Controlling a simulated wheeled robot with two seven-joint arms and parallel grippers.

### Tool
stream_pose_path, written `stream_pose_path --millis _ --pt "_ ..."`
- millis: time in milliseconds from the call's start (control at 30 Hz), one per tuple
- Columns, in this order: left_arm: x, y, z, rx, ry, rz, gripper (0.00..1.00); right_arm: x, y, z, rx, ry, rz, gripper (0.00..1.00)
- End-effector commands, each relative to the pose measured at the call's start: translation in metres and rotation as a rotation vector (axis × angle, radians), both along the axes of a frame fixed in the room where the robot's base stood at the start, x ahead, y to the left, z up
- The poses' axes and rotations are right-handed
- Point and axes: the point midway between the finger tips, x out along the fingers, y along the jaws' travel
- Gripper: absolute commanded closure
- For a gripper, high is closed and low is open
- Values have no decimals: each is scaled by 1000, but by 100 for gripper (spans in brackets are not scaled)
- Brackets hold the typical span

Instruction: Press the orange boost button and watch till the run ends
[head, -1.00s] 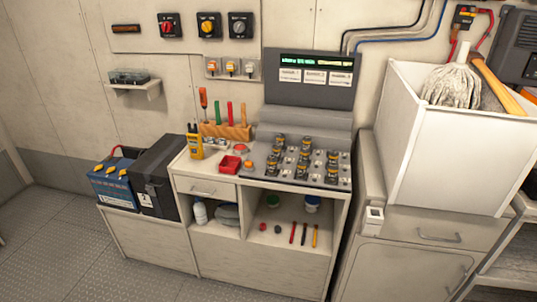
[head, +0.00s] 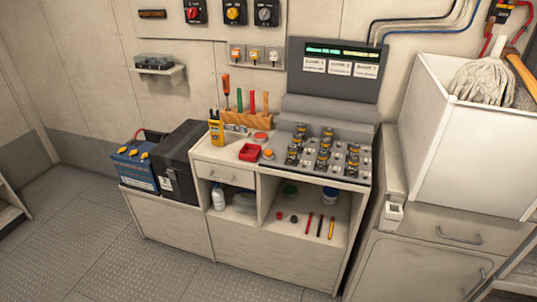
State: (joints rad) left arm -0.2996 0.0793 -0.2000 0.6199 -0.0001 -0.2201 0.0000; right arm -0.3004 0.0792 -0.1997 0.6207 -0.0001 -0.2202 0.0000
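An orange round button (head: 268,154) sits at the left edge of the grey sloped console (head: 312,172) on the cabinet top. Whether it is pressed is too small to tell. Several dark cells with yellow bands stand in the console's slots, and other slots look empty. Behind it an upright grey panel carries a lit display (head: 341,52) with green and yellow-green text, too small to read for sure, above three white labels. Neither of my grippers is in view.
A red tray (head: 250,152), a yellow meter (head: 216,130) and a tool rack (head: 248,121) share the cabinet top. A blue battery (head: 136,167) and black box stand left. A white bin (head: 455,150) with a mop stands right. The floor in front is clear.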

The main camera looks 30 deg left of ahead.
Motion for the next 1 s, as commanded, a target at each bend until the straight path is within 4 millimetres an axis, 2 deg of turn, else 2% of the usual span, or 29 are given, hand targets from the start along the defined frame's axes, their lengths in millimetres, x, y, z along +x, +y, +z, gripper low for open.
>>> stream_pose_path --millis 233,600,633,1000 --pt "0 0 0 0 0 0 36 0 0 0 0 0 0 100" --pt "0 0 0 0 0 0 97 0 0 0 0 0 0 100" --pt "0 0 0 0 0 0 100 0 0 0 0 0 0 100" --pt "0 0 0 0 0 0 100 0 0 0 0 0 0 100"
